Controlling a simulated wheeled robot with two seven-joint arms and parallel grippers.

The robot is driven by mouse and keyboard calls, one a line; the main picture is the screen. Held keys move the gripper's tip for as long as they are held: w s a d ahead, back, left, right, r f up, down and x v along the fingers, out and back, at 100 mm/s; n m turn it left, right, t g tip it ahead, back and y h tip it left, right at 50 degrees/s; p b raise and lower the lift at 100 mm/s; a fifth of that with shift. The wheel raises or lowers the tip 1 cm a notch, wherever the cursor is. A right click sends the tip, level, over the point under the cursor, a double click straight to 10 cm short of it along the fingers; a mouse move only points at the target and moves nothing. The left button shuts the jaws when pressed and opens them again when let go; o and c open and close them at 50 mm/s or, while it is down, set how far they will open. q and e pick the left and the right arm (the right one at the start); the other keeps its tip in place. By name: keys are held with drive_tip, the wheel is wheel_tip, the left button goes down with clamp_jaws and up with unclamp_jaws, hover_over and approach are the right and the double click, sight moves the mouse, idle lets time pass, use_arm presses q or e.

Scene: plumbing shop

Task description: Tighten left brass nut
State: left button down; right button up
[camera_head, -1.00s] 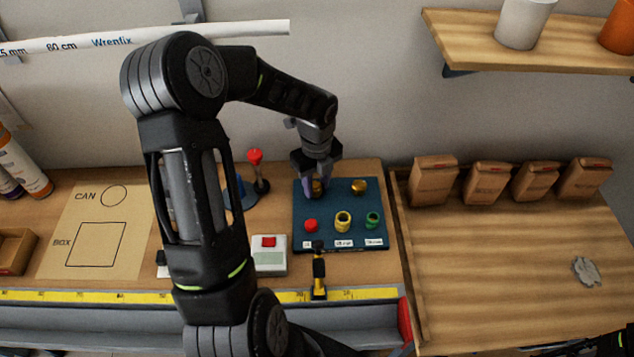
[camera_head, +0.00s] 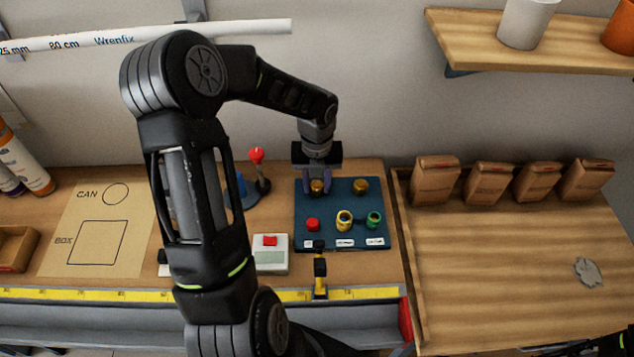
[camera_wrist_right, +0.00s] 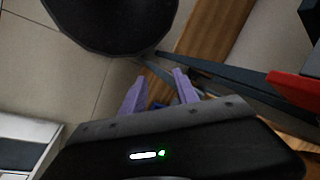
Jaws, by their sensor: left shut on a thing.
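The left brass nut (camera_head: 317,188) sits on the blue board (camera_head: 330,207), in its back row. My left gripper (camera_head: 317,184) points down over it, with one purple finger on each side, and is shut on the nut. A second brass nut (camera_head: 360,186) sits to the right on the same board, apart from the gripper. In the right wrist view, the two purple fingers of my right gripper (camera_wrist_right: 159,92) stand apart with nothing seen between them.
The board's front row has a red knob (camera_head: 313,225), a yellow ring fitting (camera_head: 344,220) and a green one (camera_head: 374,219). A red-topped stand (camera_head: 257,157) is left of the board. A box with a red button (camera_head: 270,255) is in front. Several brown bags (camera_head: 436,182) stand right.

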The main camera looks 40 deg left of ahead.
sight(317, 187)
use_arm(q)
drive_tip(key=c, duration=1)
unclamp_jaws()
drive_tip(key=shift+r, duration=0.1)
wheel_tip(317, 187, up, 8)
drive_tip(key=shift+f+b, duration=0.2)
drive_tip(key=shift+b, duration=0.45)
